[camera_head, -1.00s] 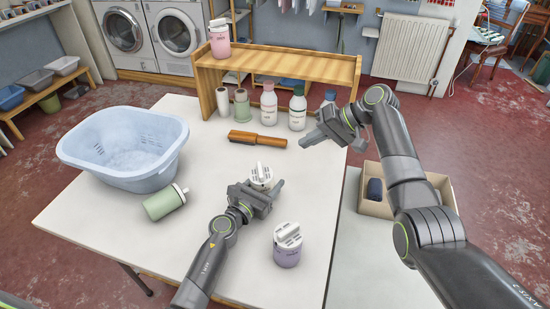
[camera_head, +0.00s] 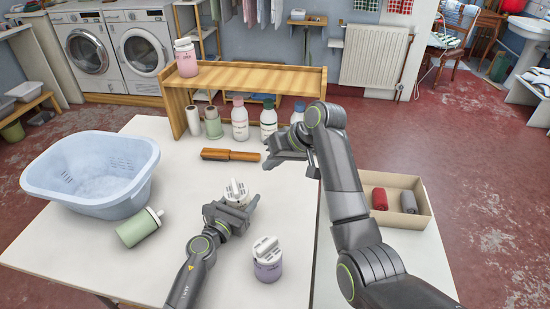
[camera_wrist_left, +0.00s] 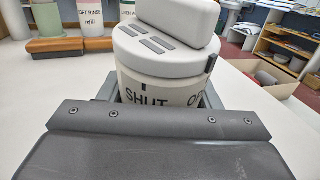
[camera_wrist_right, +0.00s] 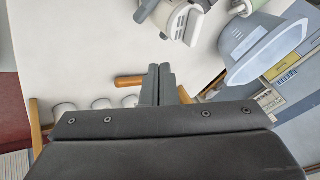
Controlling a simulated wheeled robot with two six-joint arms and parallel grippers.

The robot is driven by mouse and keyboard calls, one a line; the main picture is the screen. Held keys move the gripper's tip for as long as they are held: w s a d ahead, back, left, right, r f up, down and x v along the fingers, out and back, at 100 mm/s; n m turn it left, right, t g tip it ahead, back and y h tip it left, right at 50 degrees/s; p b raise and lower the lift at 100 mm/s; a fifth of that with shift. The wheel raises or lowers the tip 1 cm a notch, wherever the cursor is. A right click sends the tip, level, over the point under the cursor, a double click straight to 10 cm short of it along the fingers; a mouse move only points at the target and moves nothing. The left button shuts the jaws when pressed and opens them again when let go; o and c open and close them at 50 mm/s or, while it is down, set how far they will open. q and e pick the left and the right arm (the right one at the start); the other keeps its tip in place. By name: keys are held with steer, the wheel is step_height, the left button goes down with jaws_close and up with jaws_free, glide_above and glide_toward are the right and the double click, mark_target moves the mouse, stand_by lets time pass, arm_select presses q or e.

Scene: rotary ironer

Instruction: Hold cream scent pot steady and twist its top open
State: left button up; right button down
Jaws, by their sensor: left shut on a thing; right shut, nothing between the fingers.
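The cream scent pot (camera_head: 237,191) stands upright on the white table. Its white lid has a raised grip bar and shows in the left wrist view (camera_wrist_left: 166,48), with "SHUT" at the front of the pot body below a mark. My left gripper (camera_head: 232,212) is shut around the pot body, low on its sides. My right gripper (camera_head: 284,150) is shut and empty, above the table behind and right of the pot, apart from it. Its fingertips meet in the right wrist view (camera_wrist_right: 163,76).
A lilac pot (camera_head: 268,262) stands close in front of the left gripper. A green pot (camera_head: 138,228) lies tipped at left, near the blue basin (camera_head: 60,190). An open box (camera_head: 425,213) is at right.

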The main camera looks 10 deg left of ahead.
mark_target(242, 186)
arm_select(q)
steer(key=shift+f, duration=0.15)
arm_select(e)
steer(key=a+f, duration=0.1)
steer(key=a, duration=0.1)
steer(key=a+f, duration=0.3)
steer(key=a, duration=0.1)
steer(key=shift+s+f, duration=0.25)
steer(key=shift+s+a, duration=0.15)
steer(key=shift+a, duration=0.2)
steer(key=shift+a, duration=0.1)
steer(key=shift+a+n+g, duration=0.45)
steer(key=shift+n+g, duration=0.25)
steer(key=shift+n, duration=0.3)
steer(key=shift+s+a, duration=0.1)
steer(key=shift+a, duration=0.05)
